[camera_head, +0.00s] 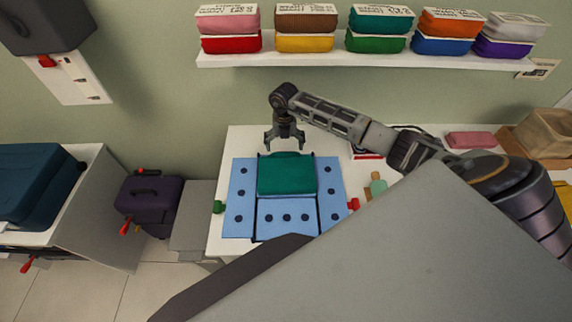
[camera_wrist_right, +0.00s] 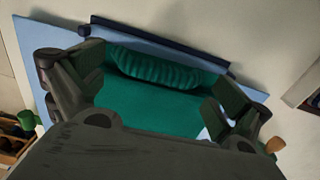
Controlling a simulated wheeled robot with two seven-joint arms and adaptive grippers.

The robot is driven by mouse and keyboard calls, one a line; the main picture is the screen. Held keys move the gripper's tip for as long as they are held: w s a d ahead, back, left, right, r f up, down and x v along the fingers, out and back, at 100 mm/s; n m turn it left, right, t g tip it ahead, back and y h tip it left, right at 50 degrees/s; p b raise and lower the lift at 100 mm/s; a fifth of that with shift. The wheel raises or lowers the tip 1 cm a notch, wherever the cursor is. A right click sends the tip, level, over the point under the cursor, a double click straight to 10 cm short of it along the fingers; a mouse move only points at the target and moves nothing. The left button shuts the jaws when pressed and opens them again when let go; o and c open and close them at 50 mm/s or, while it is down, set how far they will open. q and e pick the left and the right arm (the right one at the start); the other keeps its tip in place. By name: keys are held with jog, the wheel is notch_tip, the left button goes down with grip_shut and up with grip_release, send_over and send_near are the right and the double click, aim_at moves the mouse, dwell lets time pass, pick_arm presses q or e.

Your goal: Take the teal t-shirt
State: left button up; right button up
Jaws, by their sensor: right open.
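The teal t-shirt (camera_head: 287,175) lies folded on the blue folding board (camera_head: 240,196) on the white table, over the board's upper middle panel. My right gripper (camera_head: 285,146) is open and points down just above the far edge of the t-shirt. In the right wrist view the t-shirt (camera_wrist_right: 160,110) spreads between the two open fingers (camera_wrist_right: 160,100), with a thicker rolled fold at its far side. Whether the fingers touch the cloth cannot be told. Another folded teal t-shirt (camera_head: 380,20) sits on the wall shelf. My left gripper is not in view.
The wall shelf (camera_head: 300,60) holds several folded shirts in colour stacks. A pink folded item (camera_head: 470,139) and a brown bag (camera_head: 546,132) lie at the table's right. A dark suitcase (camera_head: 148,196) stands left of the table. A large grey panel covers the lower right.

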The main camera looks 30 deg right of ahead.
aim_at(285, 151)
jog(key=shift+s+f, duration=0.1)
jog(key=shift+f, duration=0.3)
jog(key=shift+d+f+p, duration=0.1)
jog(key=shift+f+p, duration=0.35)
jog(key=shift+f, duration=1.05)
jog(key=shift+c, duration=0.3)
jog(key=c, duration=1.1)
jog(key=shift+r, duration=0.1)
jog(key=shift+c, duration=0.2)
jog(key=shift+r+b, duration=0.6)
jog(key=shift+r, duration=0.9)
jog(key=shift+s+r, duration=0.15)
jog(key=s+a+b, duration=0.1)
jog(key=s+a, duration=0.2)
jog(key=s, duration=0.2)
jog(key=s+a+b, duration=0.1)
jog(key=s+a, duration=0.2)
jog(key=s, duration=0.2)
jog(key=s+a+b, duration=0.1)
jog(key=s+a, duration=0.2)
jog(key=s, duration=0.2)
jog(key=shift+a, duration=0.2)
